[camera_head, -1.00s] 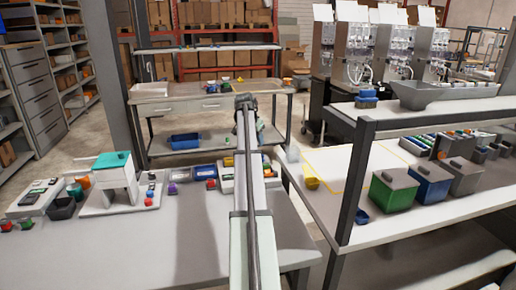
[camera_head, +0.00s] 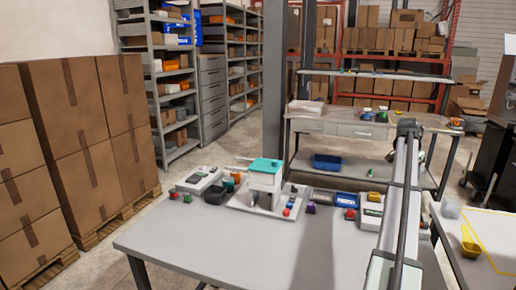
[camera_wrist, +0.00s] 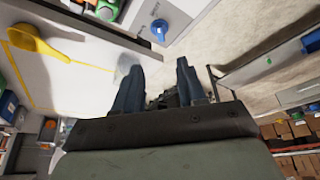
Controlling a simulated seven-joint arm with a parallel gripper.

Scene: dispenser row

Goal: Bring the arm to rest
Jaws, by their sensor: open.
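My gripper shows in the wrist view (camera_wrist: 160,90) with its two dark fingers apart and nothing between them. Past the fingers, the wrist view shows a light tabletop and the grey floor. In the head view my arm stretches away from me along the right side, over the right end of the grey table (camera_head: 210,242). The fingertips are hidden behind the arm there.
Stacked cartons (camera_head: 80,125) stand at left. A yellow scoop (camera_head: 470,240) lies at right. The table's front is clear.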

